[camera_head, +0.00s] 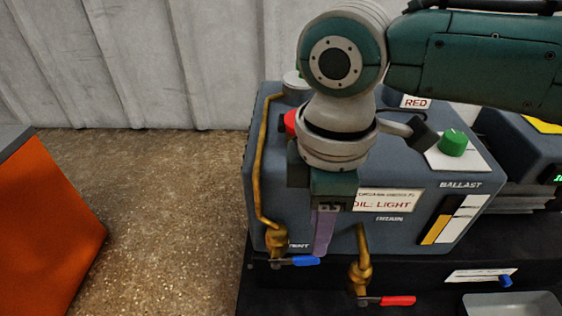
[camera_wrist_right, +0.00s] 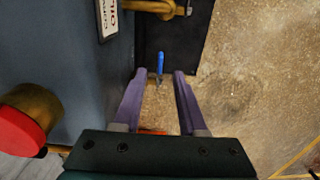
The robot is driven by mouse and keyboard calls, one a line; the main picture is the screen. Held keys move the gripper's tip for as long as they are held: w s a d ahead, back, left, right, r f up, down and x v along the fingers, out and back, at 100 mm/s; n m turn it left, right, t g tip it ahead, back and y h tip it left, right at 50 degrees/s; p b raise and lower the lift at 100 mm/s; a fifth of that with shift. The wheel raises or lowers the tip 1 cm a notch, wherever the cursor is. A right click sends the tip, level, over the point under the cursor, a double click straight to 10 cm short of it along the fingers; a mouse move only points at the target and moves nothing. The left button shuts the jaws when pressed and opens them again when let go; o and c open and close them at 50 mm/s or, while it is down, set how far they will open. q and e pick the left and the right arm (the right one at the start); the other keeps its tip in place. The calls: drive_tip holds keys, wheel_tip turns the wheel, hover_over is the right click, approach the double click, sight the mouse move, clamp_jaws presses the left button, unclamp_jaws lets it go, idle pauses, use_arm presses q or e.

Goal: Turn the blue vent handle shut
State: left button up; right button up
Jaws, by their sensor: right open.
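The blue vent handle (camera_head: 301,261) sticks out level to the right from a brass valve (camera_head: 276,242) at the lower front left of the grey-blue pump. In the right wrist view the blue handle (camera_wrist_right: 160,63) shows just beyond the gap between the fingertips. My right gripper (camera_head: 322,238) points down in front of the pump, its purple fingers ending close to the handle in the picture. In the right wrist view this gripper (camera_wrist_right: 159,78) is open, with nothing held between its fingers. Whether it touches the handle, I cannot tell. My left gripper is out of view.
A red drain handle (camera_head: 392,300) on a second brass valve (camera_head: 361,270) is to the right. A small blue knob (camera_head: 506,281) and a grey tray (camera_head: 512,304) lie further right. An orange cabinet (camera_head: 45,230) stands left, with bare floor (camera_head: 165,220) between.

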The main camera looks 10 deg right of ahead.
sight(294, 262)
wheel_tip(294, 262, down, 8)
drive_tip(key=b, duration=0.5)
drive_tip(key=shift+f+b, duration=0.1)
drive_tip(key=shift+b, duration=0.25)
clamp_jaws()
